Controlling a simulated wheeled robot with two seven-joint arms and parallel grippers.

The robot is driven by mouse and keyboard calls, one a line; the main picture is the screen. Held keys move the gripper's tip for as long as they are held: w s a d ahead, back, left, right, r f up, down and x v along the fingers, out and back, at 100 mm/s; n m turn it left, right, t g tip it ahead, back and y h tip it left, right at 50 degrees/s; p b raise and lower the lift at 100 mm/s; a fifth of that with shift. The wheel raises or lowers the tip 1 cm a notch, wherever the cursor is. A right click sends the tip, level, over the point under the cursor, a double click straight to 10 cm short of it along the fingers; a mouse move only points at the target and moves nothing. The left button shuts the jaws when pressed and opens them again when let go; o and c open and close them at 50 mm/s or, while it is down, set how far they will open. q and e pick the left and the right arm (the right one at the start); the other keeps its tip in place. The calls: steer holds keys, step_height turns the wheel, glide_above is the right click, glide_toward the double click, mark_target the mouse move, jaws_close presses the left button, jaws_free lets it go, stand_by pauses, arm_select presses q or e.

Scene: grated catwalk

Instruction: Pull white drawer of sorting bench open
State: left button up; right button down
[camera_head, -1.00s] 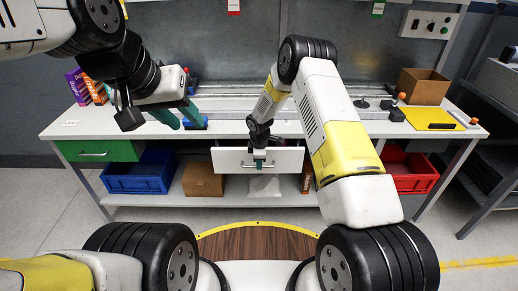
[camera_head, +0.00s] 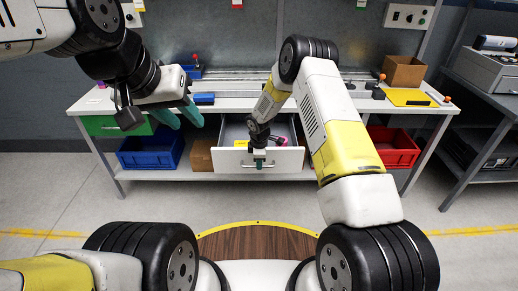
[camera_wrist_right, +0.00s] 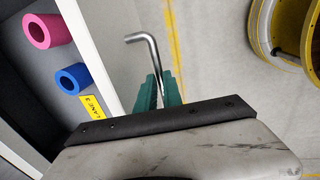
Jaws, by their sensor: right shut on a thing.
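The white drawer (camera_head: 228,161) of the sorting bench (camera_head: 330,104) stands open, its front pulled out from under the bench top and its grey inside showing. My right gripper (camera_head: 259,163) is at the middle of the drawer front, its green fingers shut on the metal handle. In the right wrist view the bent handle (camera_wrist_right: 152,50) runs between the fingers (camera_wrist_right: 158,88). A pink roll (camera_wrist_right: 36,32) and a blue roll (camera_wrist_right: 72,79) lie in the drawer beside a yellow label (camera_wrist_right: 95,107). My left gripper (camera_head: 180,115) is empty, fingers apart, before the bench's left part.
A green drawer (camera_head: 104,126) is shut at the left. A blue bin (camera_head: 150,152), a cardboard box (camera_head: 201,155) and a red bin (camera_head: 393,148) sit below the bench top. A grey side rack (camera_head: 484,105) stands at right. Floor before the bench is clear.

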stand_by(0.3)
steer(key=c, duration=1.5)
jaws_free()
step_height(320, 180, up, 8)
steer(key=s, duration=0.1)
steer(key=shift+s+f, duration=0.15)
steer(key=shift+s, duration=0.1)
